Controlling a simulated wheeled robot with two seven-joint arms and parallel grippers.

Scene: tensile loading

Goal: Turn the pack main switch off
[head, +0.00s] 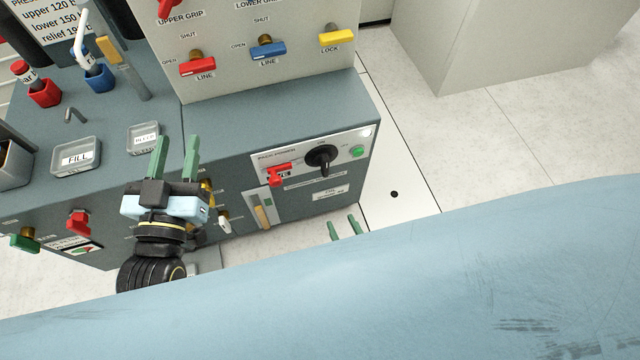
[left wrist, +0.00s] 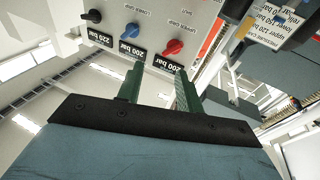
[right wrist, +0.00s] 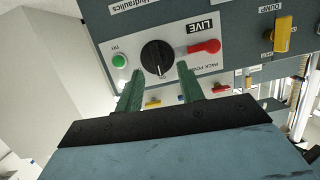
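The pack power panel (head: 300,162) is a white plate on the front of the blue-grey cabinet. It bears a black rotary switch (head: 321,157), with its grip bar roughly vertical, a red lever (head: 279,174) and a green button (head: 357,152). The right wrist view shows the black switch (right wrist: 156,57) upside down, beside a "LIVE" label (right wrist: 201,27). My right gripper (head: 344,227) is open and empty, below and in front of the switch; most of that arm is hidden behind my blue body. My left gripper (head: 176,142) is open and empty over the cabinet's left part.
Red, blue and yellow valve handles line the upright panel (head: 268,85) above. A yellow handle (head: 262,217) sits left below the panel. Floor (head: 420,160) right of the cabinet is clear.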

